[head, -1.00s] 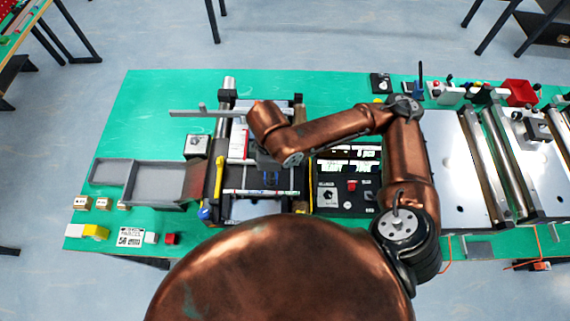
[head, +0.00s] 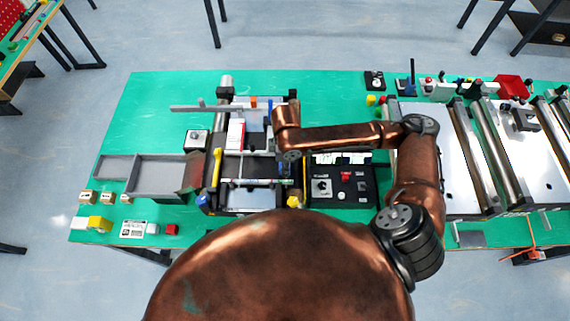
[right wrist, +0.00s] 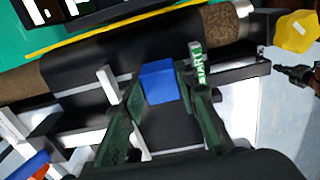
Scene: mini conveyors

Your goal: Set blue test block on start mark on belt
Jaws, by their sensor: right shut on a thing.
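The blue test block (right wrist: 158,82) sits between the fingertips of my right gripper (right wrist: 161,96) in the right wrist view. The gripper is shut on it. The block is over the dark belt (right wrist: 85,72), near a small green-and-white START sign (right wrist: 199,65). I cannot tell whether the block touches the belt. In the head view the mini conveyor (head: 232,166) stands left of my right wrist. There the wrist hides the right fingers and the block. My left gripper is not in view.
A black control box (head: 342,187) with a red button stands right of the conveyor. A grey tray (head: 157,176) adjoins it on the left. A yellow knob (right wrist: 296,31) shows at the wrist view's upper right. The green table (head: 150,100) is clear at the far left.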

